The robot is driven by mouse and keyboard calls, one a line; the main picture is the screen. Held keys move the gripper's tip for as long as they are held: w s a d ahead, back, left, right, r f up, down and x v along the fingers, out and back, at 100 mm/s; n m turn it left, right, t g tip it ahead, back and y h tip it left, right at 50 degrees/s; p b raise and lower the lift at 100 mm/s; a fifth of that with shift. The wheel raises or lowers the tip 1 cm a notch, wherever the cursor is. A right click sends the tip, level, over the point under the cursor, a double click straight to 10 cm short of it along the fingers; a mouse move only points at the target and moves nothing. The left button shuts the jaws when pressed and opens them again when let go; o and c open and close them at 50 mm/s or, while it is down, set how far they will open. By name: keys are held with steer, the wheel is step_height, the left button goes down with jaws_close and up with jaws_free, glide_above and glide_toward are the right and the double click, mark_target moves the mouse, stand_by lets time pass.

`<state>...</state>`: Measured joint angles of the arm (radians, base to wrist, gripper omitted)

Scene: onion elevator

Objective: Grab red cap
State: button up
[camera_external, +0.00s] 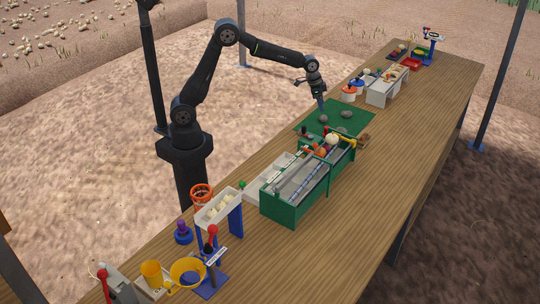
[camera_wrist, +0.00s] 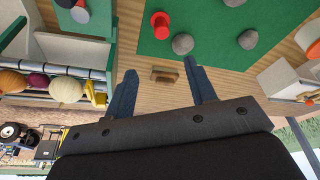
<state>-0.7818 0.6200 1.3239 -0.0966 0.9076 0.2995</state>
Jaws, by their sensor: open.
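A red cap (camera_wrist: 160,25), a short cylinder with a wider rim, sits on the green mat (camera_wrist: 207,18) near the top of the wrist view. I cannot make it out in the external view, where my gripper (camera_external: 321,104) hangs over the far part of the green mat (camera_external: 362,124). In the wrist view my gripper (camera_wrist: 161,76) is open, with two dark fingers well apart and nothing held. The red cap lies beyond the fingertips, apart from them.
Grey stones (camera_wrist: 183,44) lie on the mat near the cap. A brown block (camera_wrist: 165,75) shows between the fingers on the wooden table (camera_external: 390,180). A green conveyor (camera_external: 296,200) carrying onions stands beside the mat. Lidded white jars (camera_external: 348,94) stand beyond it.

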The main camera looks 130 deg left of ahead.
mark_target(327, 127)
steer(key=x, duration=1)
steer(key=shift+f, duration=0.15)
steer(key=shift+s+x, duration=0.2)
steer(key=shift+x, duration=2.45)
steer(key=shift+a, duration=0.2)
steer(key=shift+c, duration=0.4)
steer(key=c, duration=1)
